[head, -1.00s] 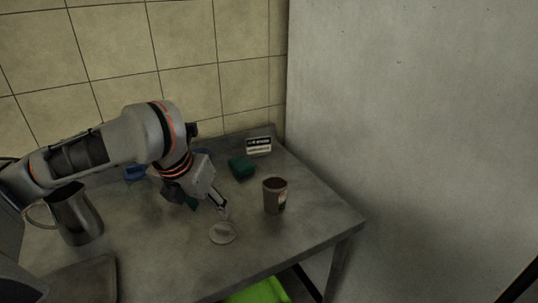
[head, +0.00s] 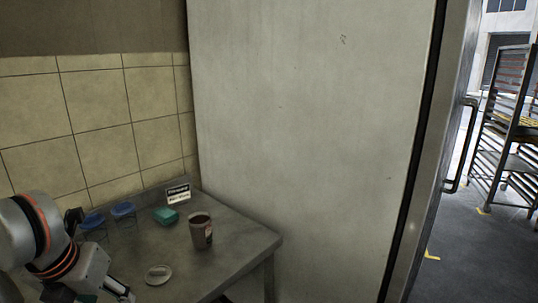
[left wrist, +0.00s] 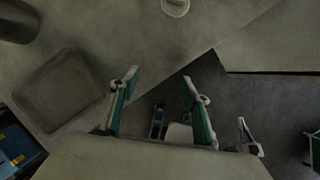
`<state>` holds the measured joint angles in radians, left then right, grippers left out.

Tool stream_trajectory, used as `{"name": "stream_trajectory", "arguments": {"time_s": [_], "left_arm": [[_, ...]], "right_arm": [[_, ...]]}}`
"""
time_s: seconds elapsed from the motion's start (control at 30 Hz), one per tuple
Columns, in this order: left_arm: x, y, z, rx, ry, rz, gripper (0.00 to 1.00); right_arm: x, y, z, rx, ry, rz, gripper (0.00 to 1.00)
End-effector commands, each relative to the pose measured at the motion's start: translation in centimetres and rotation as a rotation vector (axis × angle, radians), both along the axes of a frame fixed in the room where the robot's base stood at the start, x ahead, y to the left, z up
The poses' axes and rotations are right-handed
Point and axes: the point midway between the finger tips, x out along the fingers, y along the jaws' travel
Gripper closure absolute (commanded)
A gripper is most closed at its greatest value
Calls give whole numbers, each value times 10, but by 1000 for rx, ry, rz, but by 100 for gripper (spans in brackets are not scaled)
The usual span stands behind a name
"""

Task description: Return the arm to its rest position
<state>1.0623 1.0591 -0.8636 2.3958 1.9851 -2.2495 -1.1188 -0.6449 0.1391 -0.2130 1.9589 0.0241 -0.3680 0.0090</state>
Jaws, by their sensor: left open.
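My left gripper (head: 122,292) is low at the left of the head view, in front of and left of a pale round disc (head: 158,274) on the grey table. In the left wrist view my left gripper (left wrist: 160,80) has its two fingers spread, with nothing between them. The disc also shows at the top edge of that view (left wrist: 175,6), apart from the fingers. A brown cup (head: 201,234) with a label stands upright on the table behind and right of the disc.
Behind the cup are a green block (head: 166,216), a small sign (head: 178,194) and two blue-topped items (head: 123,209). A rack (head: 510,130) stands beyond the doorway. The wrist view shows a tray (left wrist: 62,92).

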Motion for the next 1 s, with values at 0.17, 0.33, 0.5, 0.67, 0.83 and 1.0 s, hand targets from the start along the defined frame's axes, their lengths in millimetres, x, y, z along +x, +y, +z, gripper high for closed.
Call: {"name": "stream_trajectory", "arguments": {"time_s": [0.17,0.33,0.5,0.67,0.83,1.0], "left_arm": [[9,-37,-30,-171,17,127,53],[17,-75,-59,-361,42,278,53],[26,-122,-96,-614,89,501,53],[36,-159,-133,-881,145,771,53],[41,-181,-173,-1137,197,1069,53],[35,-181,-220,-1355,224,1374,53]], "right_arm": [[0,0,3,2,-5,0,100],[5,0,6,2,-14,0,100],[2,0,4,1,-8,-1,100],[-2,0,0,0,1,-1,100],[-2,-1,-2,-1,5,-1,100],[-3,-1,-2,0,5,0,100]]}}
